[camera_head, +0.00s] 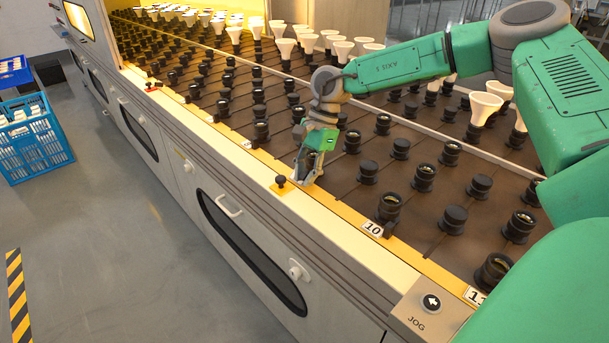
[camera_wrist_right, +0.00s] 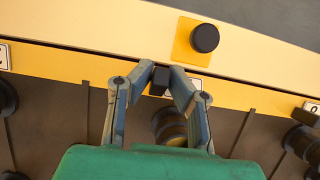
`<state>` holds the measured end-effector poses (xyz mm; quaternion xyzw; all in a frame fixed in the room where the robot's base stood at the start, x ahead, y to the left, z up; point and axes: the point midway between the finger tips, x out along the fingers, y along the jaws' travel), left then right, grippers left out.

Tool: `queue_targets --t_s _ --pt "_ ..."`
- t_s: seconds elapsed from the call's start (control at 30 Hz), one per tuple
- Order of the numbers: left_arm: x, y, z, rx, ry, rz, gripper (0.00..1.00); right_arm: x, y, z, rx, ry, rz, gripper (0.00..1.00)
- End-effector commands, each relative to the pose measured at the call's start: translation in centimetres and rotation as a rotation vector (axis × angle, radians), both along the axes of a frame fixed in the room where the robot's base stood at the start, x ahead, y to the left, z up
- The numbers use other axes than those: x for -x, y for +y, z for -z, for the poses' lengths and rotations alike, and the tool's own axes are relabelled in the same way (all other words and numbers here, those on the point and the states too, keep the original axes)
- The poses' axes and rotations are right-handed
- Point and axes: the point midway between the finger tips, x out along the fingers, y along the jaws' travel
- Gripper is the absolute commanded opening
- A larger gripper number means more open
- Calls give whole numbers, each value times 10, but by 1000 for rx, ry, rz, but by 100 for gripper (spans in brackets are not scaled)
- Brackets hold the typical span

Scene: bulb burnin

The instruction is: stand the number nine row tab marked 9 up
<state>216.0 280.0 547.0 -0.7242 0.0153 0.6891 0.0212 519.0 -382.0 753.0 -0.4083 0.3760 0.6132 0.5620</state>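My right gripper (camera_head: 308,180) reaches down at the yellow front rail (camera_head: 335,206), beside the black knob, and hides the number nine row tab in the head view. In the right wrist view, its two fingertips (camera_wrist_right: 162,76) stand on either side of a small black block (camera_wrist_right: 159,82) at the rail's edge. Part of a white label (camera_wrist_right: 197,85) shows behind the right finger; its number is hidden. The gap between fingers and block is too small to tell whether they grip it. My left gripper is in neither view.
A black knob on a yellow plate (camera_wrist_right: 205,38) sits on the ledge close to the fingers. The tab marked 10 (camera_head: 373,229) lies farther along the rail. Rows of black sockets (camera_head: 400,148) fill the deck. A JOG button (camera_head: 431,302) is at the near corner.

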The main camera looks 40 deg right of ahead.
Motion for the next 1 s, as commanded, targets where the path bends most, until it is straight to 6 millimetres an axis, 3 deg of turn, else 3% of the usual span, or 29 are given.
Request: queue_targets --t_s 0.27,0.7,1.0 --pt "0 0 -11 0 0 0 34 0 2 -3 39 -3 -1 0" --pt "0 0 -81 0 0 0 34 1 15 -5 385 -31 -9 0" --pt "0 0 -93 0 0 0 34 1 18 2 493 -46 -2 0"
